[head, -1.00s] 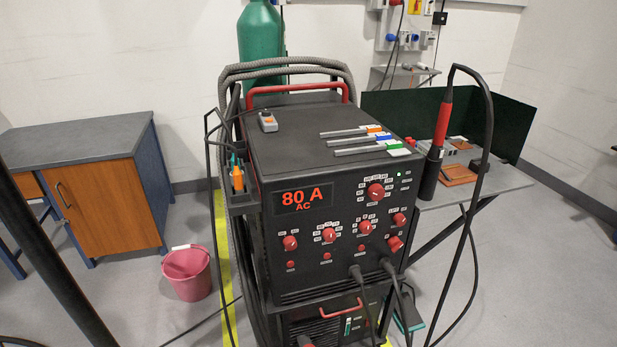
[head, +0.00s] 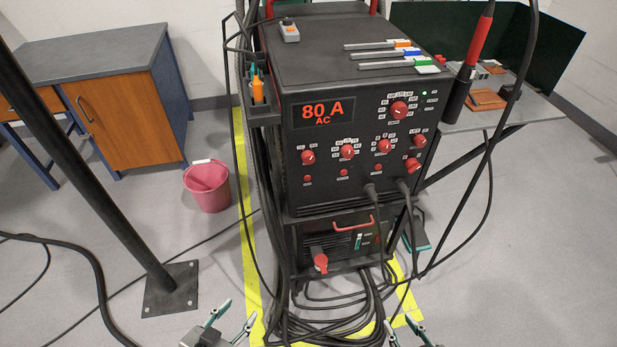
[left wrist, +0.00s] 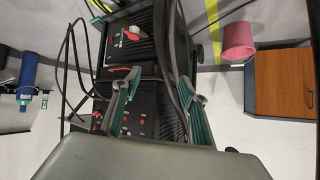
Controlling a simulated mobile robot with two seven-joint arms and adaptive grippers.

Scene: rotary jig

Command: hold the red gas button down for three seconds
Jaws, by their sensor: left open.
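The black welding machine (head: 355,130) stands in the middle of the head view, its display reading 80 A AC. Several red knobs and a row of small red buttons are on its front: a left button (head: 307,179), a middle one (head: 343,172) and a right one (head: 378,167). Their labels are too small to read, so I cannot tell which is gas. My left gripper (head: 237,318) is open and empty at the bottom edge, low and apart from the panel. In the left wrist view its spread fingers (left wrist: 162,95) show before the machine, upside down. My right gripper (head: 402,328) is open, low at the bottom edge.
A lower unit (head: 340,245) with a red switch sits under the machine. Cables hang from the front and coil on the floor. A torch (head: 475,55) stands at the right. A pink bucket (head: 207,188) and a cabinet (head: 125,100) are left; a black post (head: 90,170) rises at left.

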